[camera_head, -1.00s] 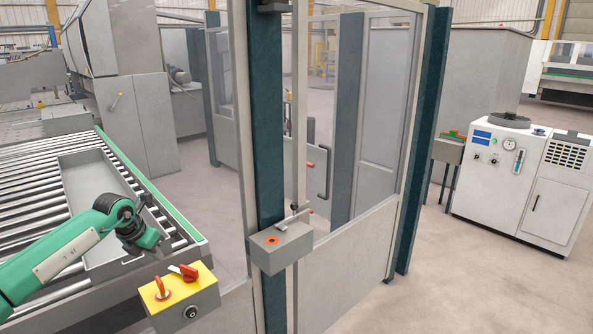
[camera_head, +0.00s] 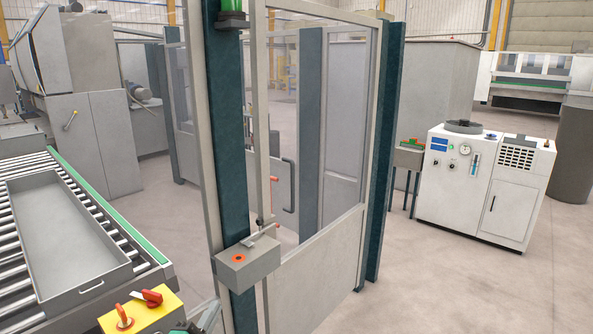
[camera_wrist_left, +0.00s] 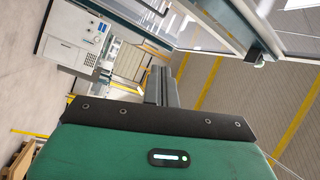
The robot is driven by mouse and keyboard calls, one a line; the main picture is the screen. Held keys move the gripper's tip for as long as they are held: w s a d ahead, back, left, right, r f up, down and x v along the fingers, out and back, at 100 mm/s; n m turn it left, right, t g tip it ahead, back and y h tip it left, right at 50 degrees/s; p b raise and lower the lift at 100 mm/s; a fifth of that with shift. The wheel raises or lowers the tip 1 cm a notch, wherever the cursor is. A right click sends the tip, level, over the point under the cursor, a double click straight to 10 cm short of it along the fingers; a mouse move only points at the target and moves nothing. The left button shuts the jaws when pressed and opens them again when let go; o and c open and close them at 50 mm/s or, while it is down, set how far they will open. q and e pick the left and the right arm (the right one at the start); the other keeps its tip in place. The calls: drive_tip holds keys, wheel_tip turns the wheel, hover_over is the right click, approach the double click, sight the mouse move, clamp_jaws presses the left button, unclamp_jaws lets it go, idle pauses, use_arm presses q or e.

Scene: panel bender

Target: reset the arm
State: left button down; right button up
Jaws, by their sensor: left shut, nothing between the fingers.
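The task names only my arm. My left gripper (camera_wrist_left: 158,82) shows in the left wrist view as dark grey fingers. They stand beyond a black edge and the green wrist body (camera_wrist_left: 165,150). The fingers are shut together with nothing between them. In the head view only a small piece of my left arm (camera_head: 208,318) shows at the bottom edge, right of the yellow switch box. My right gripper is in neither view.
A grey tray (camera_head: 70,235) lies on the roller conveyor. A grey button box (camera_head: 248,264) is on the fence post (camera_head: 227,150). A white machine (camera_head: 485,185) stands right, with clear floor before it.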

use_arm(q)
drive_tip(key=s+a+f+n+g+y, duration=0.3)
drive_tip(key=s+f+n+g+y, duration=0.1)
drive_tip(key=s+f+n, duration=0.15)
drive_tip(key=s+a+f+n+g+y, duration=0.3)
drive_tip(key=s+f+n, duration=0.2)
drive_tip(key=s+f, duration=0.2)
drive_tip(key=s+d+f+n+g+h, duration=0.1)
drive_tip(key=s+f+n+g, duration=0.3)
drive_tip(key=s, duration=0.6)
drive_tip(key=s+f+g+h, duration=0.1)
drive_tip(key=s+f+g, duration=0.3)
drive_tip(key=s, duration=0.7)
wheel_tip(320, 180, down, 31)
drive_tip(key=g+b, duration=0.2)
drive_tip(key=s+a+f+g+b, duration=0.1)
drive_tip(key=s+a+f, duration=0.2)
drive_tip(key=s+f, duration=1.5)
wheel_tip(320, 180, down, 4)
drive_tip(key=shift+s, duration=0.35)
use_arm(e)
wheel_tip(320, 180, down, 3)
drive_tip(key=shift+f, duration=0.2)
